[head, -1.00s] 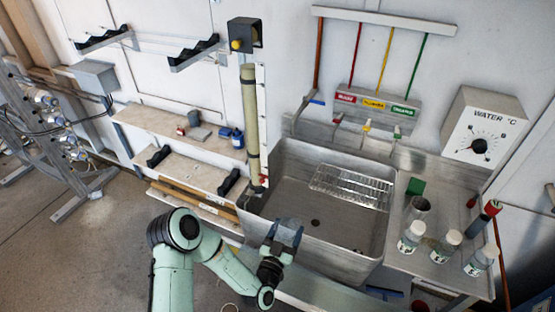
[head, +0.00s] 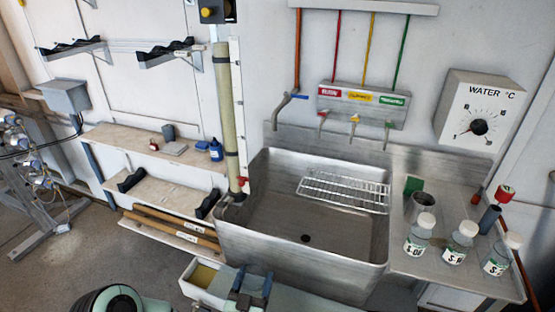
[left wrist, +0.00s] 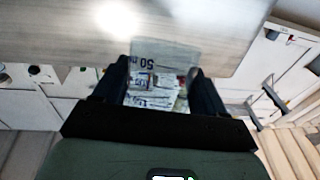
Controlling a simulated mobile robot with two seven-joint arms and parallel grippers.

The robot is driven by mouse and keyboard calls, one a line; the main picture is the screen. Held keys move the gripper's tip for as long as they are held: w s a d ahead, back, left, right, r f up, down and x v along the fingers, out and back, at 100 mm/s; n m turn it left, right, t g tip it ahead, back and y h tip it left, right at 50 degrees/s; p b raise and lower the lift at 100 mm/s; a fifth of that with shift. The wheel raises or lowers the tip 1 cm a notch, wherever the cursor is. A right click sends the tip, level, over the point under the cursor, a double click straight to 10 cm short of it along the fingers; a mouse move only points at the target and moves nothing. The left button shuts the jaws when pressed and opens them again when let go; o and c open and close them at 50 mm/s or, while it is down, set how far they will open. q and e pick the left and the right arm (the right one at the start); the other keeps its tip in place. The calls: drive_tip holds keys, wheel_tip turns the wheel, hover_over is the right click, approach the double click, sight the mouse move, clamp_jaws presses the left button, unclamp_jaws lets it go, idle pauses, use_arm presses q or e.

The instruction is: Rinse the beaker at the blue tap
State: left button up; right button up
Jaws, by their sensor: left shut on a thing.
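The clear beaker (left wrist: 165,75) is between my left gripper's dark fingers in the left wrist view, with an upside-down marking on its wall. In the head view my left gripper (head: 250,285) is shut on it, low in the picture, in front of the sink (head: 228,240) and outside its front wall. The blue tap (head: 291,97) is on the back wall above the sink's left side, beneath an orange pipe. The gripper is well below the tap and apart from it. My right gripper is out of view.
Red, yellow and green taps (head: 361,104) are right of the blue one. A wire rack (head: 343,191) spans the sink's back right. Three labelled bottles (head: 461,241) and a metal cup (head: 421,208) stand on the right drainboard. A pale tray (head: 196,290) is beside the gripper.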

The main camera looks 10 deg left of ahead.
sight(258, 290)
use_arm(q)
drive_tip(key=shift+s, duration=0.1)
drive_tip(key=s, duration=0.2)
drive_tip(key=s+d, duration=0.1)
drive_tip(key=s, duration=0.1)
drive_tip(key=s+p, duration=0.1)
drive_tip(key=s, duration=0.1)
drive_tip(key=shift+s+d, duration=0.1)
drive_tip(key=shift+d, duration=0.3)
drive_tip(key=shift+s+d+p, duration=0.1)
drive_tip(key=shift+s+p, duration=0.55)
drive_tip(key=shift+p, duration=0.15)
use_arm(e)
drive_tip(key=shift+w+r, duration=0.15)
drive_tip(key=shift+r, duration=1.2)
use_arm(q)
drive_tip(key=s+d+r+p, duration=0.1)
drive_tip(key=s+r+p, duration=0.3)
drive_tip(key=p, duration=0.7)
drive_tip(key=shift+s+d+p, duration=0.15)
drive_tip(key=shift+s+p, duration=0.2)
drive_tip(key=shift+s, duration=0.05)
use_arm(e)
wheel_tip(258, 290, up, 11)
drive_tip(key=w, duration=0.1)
